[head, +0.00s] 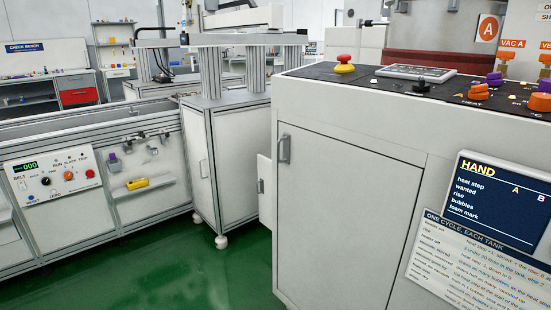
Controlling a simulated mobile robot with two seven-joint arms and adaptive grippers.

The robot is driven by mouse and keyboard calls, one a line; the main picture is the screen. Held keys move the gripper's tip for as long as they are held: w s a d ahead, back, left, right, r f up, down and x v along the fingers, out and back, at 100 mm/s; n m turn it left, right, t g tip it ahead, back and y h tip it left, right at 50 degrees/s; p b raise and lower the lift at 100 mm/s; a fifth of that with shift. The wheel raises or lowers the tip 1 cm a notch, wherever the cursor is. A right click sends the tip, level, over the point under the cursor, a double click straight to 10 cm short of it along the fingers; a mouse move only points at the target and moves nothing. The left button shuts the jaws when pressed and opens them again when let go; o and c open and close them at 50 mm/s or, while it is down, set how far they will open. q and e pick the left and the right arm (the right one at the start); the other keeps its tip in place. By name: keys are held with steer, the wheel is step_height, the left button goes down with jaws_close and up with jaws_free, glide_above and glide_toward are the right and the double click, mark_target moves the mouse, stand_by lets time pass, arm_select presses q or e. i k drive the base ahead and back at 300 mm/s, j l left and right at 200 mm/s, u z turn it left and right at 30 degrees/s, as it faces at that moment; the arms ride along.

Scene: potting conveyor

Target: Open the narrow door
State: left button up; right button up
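Neither of my grippers shows in the head view. A large grey door (335,215) fills the front of the right machine cabinet, with a bar handle (284,149) at its upper left. It looks shut. No label says which door is the narrow one.
The machine top carries a red emergency button (344,62) and orange knobs (478,92). A dark HAND screen (495,200) is at the right. A belt control panel (55,178) and a yellow tool (137,184) are at the left. The green floor (200,270) in front is clear.

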mark_target(194, 125)
steer(key=i+j, duration=0.2)
steer(key=j, duration=0.15)
steer(key=i+j, duration=0.2)
steer(key=j, duration=0.15)
steer(key=i+j+z, duration=0.1)
steer(key=j, duration=0.25)
steer(key=i+j, duration=0.45)
steer(key=j, duration=0.3)
steer(key=i+j+z, duration=0.1)
steer(key=j, duration=0.25)
steer(key=i, duration=0.1)
